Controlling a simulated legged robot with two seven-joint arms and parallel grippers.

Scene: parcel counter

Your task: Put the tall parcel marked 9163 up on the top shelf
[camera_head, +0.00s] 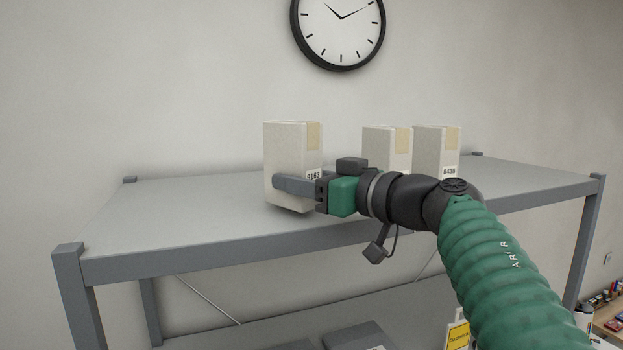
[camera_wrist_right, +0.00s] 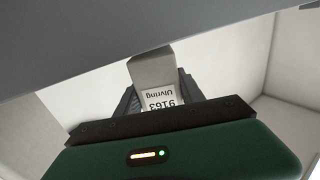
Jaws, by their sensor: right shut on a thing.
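The tall white parcel marked 9163 (camera_head: 290,150) is upright at the top shelf (camera_head: 190,215), left of the middle in the head view. My right gripper (camera_head: 297,188) is shut on it from the right side, low on the parcel. The parcel's base is over the shelf's surface near the front edge; I cannot tell whether it touches. In the right wrist view the parcel's label (camera_wrist_right: 160,100) shows upside down between the fingers. My left gripper is not in view.
Two similar white parcels stand on the top shelf to the right, one partly hidden behind my arm (camera_head: 385,148) and one marked 8436 (camera_head: 437,150). The shelf's left part is clear. Grey corner posts (camera_head: 70,270) rise slightly above the shelf. A clock (camera_head: 340,25) hangs behind.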

